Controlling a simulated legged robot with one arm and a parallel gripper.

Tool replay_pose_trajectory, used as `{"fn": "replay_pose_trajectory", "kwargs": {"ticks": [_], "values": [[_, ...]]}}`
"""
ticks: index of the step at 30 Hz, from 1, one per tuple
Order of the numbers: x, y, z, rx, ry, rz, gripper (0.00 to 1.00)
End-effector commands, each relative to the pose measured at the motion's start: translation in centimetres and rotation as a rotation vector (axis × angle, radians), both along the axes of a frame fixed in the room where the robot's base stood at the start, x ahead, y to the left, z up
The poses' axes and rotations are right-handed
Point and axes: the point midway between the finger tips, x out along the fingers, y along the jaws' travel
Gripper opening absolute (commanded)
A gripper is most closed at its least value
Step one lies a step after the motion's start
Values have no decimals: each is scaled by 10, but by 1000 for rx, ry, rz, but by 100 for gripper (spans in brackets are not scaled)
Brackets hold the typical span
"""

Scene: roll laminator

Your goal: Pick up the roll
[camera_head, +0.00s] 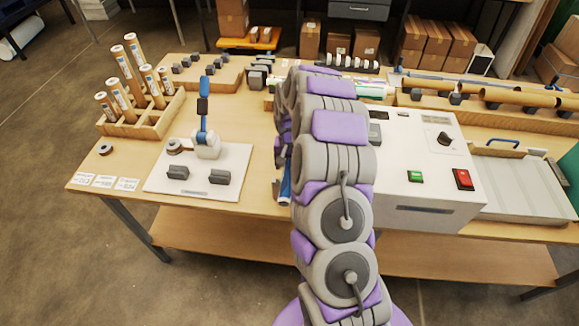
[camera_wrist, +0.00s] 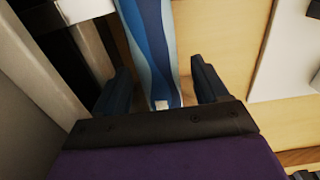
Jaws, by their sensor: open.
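A roll with wavy blue and light-blue stripes (camera_wrist: 153,45) runs lengthwise through the middle of the wrist view. My gripper (camera_wrist: 159,78) is open, with one dark finger on each side of the roll. Gaps show between the fingers and the roll, and I cannot tell the height between them. In the head view, a blue and white roll (camera_head: 285,188) shows at the table's front edge, mostly hidden behind my arm. My gripper is hidden there by the arm.
The white laminator (camera_head: 430,160) stands just right of my arm. A white board (camera_head: 225,181) with a blue-handled press and grey blocks lies to the left. A wooden rack (camera_head: 150,122) holds several upright rolls. Bare tabletop (camera_head: 255,125) lies between the board and my arm.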

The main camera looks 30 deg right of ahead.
Motion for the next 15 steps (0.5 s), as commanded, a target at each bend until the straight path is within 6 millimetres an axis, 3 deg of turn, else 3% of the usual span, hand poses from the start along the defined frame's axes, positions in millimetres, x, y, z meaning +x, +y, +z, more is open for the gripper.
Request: {"fn": "replay_pose_trajectory", "kwargs": {"ticks": [6,15], "values": [[0,0,0,0,-1,0,72],[0,0,0,0,-1,-1,43]]}}
